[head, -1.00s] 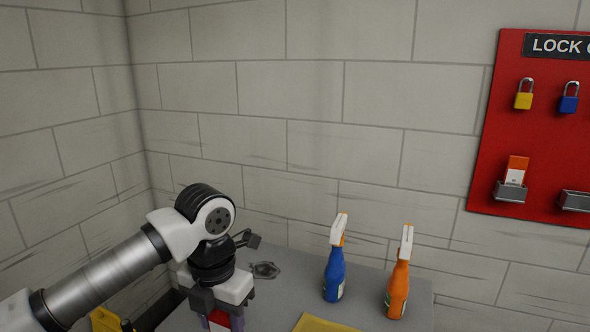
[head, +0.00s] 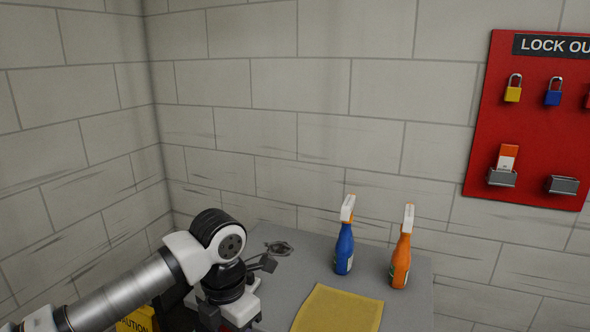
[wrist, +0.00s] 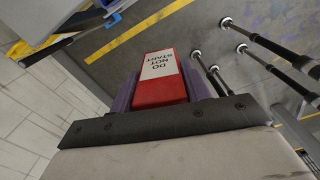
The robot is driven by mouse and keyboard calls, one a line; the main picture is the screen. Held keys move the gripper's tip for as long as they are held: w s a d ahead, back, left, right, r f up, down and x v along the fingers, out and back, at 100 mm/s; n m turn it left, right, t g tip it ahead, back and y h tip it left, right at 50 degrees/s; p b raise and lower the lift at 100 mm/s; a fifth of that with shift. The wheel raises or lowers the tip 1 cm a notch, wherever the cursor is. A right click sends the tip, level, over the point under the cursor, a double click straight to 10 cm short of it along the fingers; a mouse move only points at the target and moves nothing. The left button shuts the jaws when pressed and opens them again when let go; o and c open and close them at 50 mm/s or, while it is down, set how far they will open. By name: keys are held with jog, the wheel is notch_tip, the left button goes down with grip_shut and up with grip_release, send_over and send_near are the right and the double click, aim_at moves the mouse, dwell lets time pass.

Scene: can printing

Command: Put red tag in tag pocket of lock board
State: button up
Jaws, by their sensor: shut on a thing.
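My gripper (wrist: 160,88) is shut on the red tag (wrist: 158,92), which has a white label reading "DO NOT START"; the purple fingers lie on either side of it. In the head view my gripper (head: 229,314) is low at the picture's bottom edge, with only a bit of red showing under it. The red lock board (head: 535,128) hangs on the wall at the right, partly cut off. Its left grey pocket (head: 502,178) holds an orange and white tag (head: 507,157). The right grey pocket (head: 563,185) looks empty. The gripper is far from the board.
A grey table (head: 300,262) bears a blue spray bottle (head: 344,248), an orange spray bottle (head: 401,262) and a yellow cloth (head: 338,310). A yellow padlock (head: 513,94) and a blue padlock (head: 553,97) hang above the pockets. A yellow caution sign (head: 138,320) stands at lower left.

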jog(key=w+d+f+m, duration=0.1)
jog(key=d+f+m, duration=0.2)
jog(key=f+m, duration=0.6)
jog(key=w+d+f+m, duration=0.2)
jog(key=f+m, duration=0.8)
jog(key=f, duration=1)
jog(key=w+d+f+m, duration=0.2)
jog(key=d+f+m, duration=0.4)
jog(key=f, duration=0.9)
jog(key=m, duration=0.3)
jog(key=shift+w+m, duration=0.25)
jog(key=shift+m, duration=0.05)
jog(key=shift+r, duration=0.1)
jog(key=shift+s, duration=0.1)
jog(key=shift+d, duration=0.1)
